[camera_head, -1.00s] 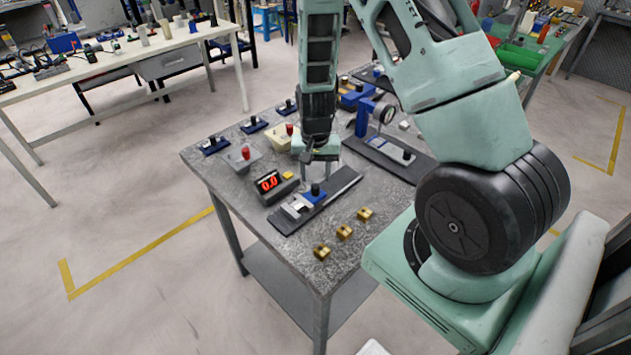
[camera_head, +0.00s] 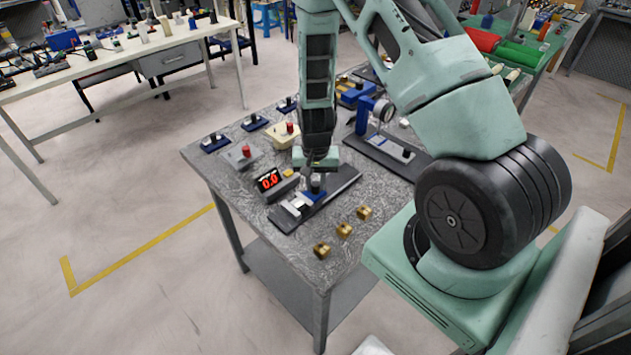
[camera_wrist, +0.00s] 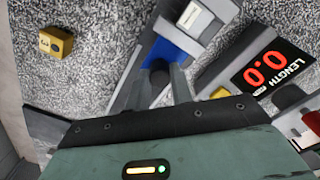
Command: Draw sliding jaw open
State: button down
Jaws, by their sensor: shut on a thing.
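The sliding jaw (camera_head: 314,198) is a blue block on a dark rail (camera_head: 343,182) on the grey table. It stands close beside the pale metal end piece (camera_head: 297,204) at the rail's near end. My gripper (camera_head: 315,185) is down over the jaw, its fingers on either side of the jaw's dark knob. In the wrist view, the blue jaw (camera_wrist: 173,53) shows ahead of the fingers, and my gripper (camera_wrist: 162,80) is shut on the dark knob (camera_wrist: 158,72). The fingers partly hide the knob in both views.
The red-digit length display (camera_head: 269,181) reads 0.0 left of the rail. Several brass blocks, one of them here (camera_head: 343,230), lie to the right. A second rail with a dial gauge (camera_head: 385,112) stands behind. The rail's far part looks clear.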

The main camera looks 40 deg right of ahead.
jog(key=d+b, duration=0.1)
jog(key=d, duration=0.2)
jog(key=shift+w+d, duration=0.1)
jog(key=shift+d, duration=0.25)
jog(key=c, duration=1.2)
grip_release()
notch_tip(320, 180, up, 18)
jog(key=b, duration=0.2)
jog(key=shift+f, duration=0.25)
jog(key=shift+a, duration=0.1)
